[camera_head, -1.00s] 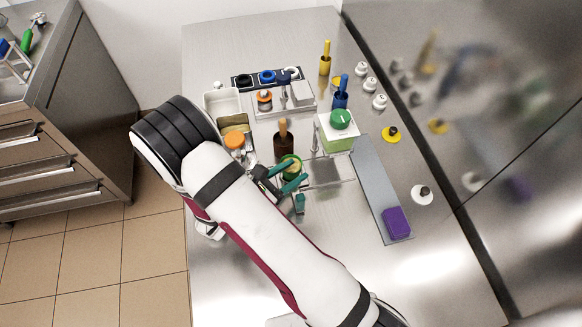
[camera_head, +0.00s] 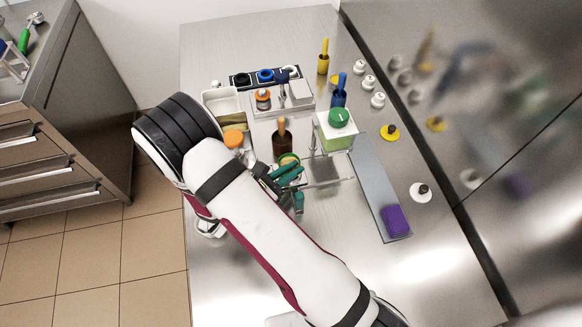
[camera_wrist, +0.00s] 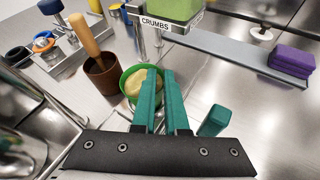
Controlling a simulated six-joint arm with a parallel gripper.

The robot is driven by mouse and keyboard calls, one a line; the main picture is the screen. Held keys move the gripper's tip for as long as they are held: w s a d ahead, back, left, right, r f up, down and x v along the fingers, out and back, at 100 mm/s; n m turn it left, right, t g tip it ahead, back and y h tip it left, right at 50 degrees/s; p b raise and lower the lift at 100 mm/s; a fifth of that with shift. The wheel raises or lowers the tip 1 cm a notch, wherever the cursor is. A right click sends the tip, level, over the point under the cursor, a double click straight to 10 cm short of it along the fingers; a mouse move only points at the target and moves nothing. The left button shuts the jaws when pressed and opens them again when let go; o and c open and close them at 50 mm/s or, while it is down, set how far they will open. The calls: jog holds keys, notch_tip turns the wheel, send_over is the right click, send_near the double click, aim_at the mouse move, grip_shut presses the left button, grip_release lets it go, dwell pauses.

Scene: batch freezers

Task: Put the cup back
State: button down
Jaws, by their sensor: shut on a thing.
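A green cup (camera_wrist: 131,76) with a pale yellowish inside is at the fingertips of my gripper (camera_wrist: 160,74) in the wrist view. My teal fingers are closed on its near right side and cover part of it. In the head view the green cup (camera_head: 289,158) shows just above my gripper (camera_head: 288,172), partly hidden by the fingers. A brown cup (camera_wrist: 103,72) with a wooden-handled tool stands close to the left of the green cup. I cannot tell whether the green cup touches the surface below.
A green-lidded box (camera_head: 337,140) marked CRUMBS stands at the right. Beyond it are a grey strip (camera_head: 372,180) and a purple block (camera_head: 396,220). The near right steel top is clear.

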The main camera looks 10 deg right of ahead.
jog(key=w+r+n+t+y, duration=0.2)
jog(key=r+n+t+y, duration=0.15)
jog(key=r, duration=1.45)
jog(key=w+r+n+t+y, duration=0.2)
jog(key=r+n+y, duration=0.2)
jog(key=r, duration=1.3)
jog(key=a+f+h, duration=0.1)
jog(key=a+f, duration=1.6)
jog(key=s+f+m+h, duration=0.1)
jog(key=s+f, duration=0.1)
jog(key=f, duration=0.4)
jog(key=s+a+f+m+g+h, duration=0.1)
jog(key=s+f, duration=0.1)
jog(key=f, duration=0.5)
jog(key=s+f+m+g+h, duration=0.1)
jog(key=s+f, duration=0.1)
jog(key=f, duration=0.4)
jog(key=shift+a+f+m, duration=0.15)
jog(key=shift+a+m, duration=0.1)
